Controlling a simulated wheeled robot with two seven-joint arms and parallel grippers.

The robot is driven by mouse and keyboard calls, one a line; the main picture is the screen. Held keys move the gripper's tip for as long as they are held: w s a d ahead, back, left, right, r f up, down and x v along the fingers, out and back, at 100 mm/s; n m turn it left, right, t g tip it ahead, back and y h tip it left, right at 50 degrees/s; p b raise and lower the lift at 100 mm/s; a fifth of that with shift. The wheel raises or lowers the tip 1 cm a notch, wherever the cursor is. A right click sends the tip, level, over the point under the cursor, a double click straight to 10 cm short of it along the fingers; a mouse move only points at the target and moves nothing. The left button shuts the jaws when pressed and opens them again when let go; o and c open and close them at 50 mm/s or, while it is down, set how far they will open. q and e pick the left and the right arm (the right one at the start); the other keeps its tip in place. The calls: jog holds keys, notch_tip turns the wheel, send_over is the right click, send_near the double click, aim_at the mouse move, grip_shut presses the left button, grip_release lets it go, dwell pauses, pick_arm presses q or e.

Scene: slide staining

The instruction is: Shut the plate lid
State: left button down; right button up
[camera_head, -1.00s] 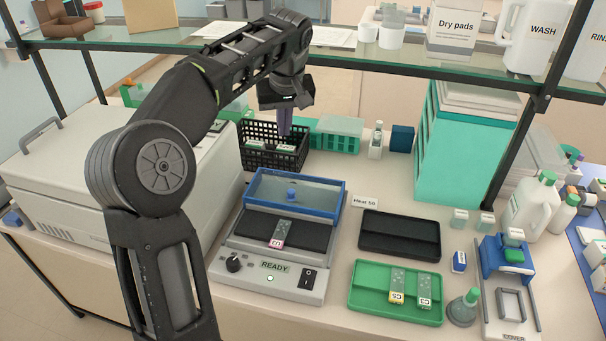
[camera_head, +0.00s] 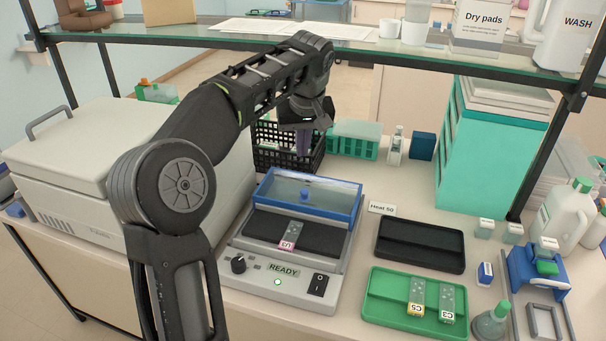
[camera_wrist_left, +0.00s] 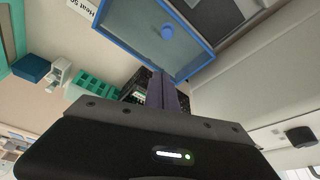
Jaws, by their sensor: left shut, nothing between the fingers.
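The plate lid (camera_head: 326,192) is a clear panel in a blue frame with a round blue knob (camera_head: 305,195). It stands raised at the back of the grey heating plate (camera_head: 318,238). A slide marked U3 (camera_head: 289,234) lies on the dark plate surface. My left gripper (camera_head: 304,146) is shut and empty, pointing down behind the lid, over the black basket. In the left wrist view the shut fingers (camera_wrist_left: 168,92) are close to the lid's blue edge (camera_wrist_left: 150,58); I cannot tell whether they touch. My right gripper is not in view.
The black basket (camera_head: 268,158) stands behind the lid. A white box-shaped machine (camera_head: 80,185) is on the left. A black tray (camera_head: 420,245) and a green tray with two slides (camera_head: 385,308) lie on the right. A glass shelf (camera_head: 390,50) runs above.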

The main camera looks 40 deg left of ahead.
aim_at(301, 188)
pick_arm(q)
jog(key=p+x, duration=0.1)
jog(key=x, duration=0.9)
jog(key=shift+f, duration=0.1)
jog(key=shift+s+d+r+p, duration=0.15)
jog(key=shift+s+d, duration=0.45)
jog(key=shift+s+d+r+p, duration=0.15)
jog(key=shift+s+d, duration=0.45)
jog(key=shift+d, duration=0.05)
jog(key=shift+s+d+f, duration=0.1)
jog(key=shift+s+d, duration=0.05)
jog(key=shift+d, duration=0.05)
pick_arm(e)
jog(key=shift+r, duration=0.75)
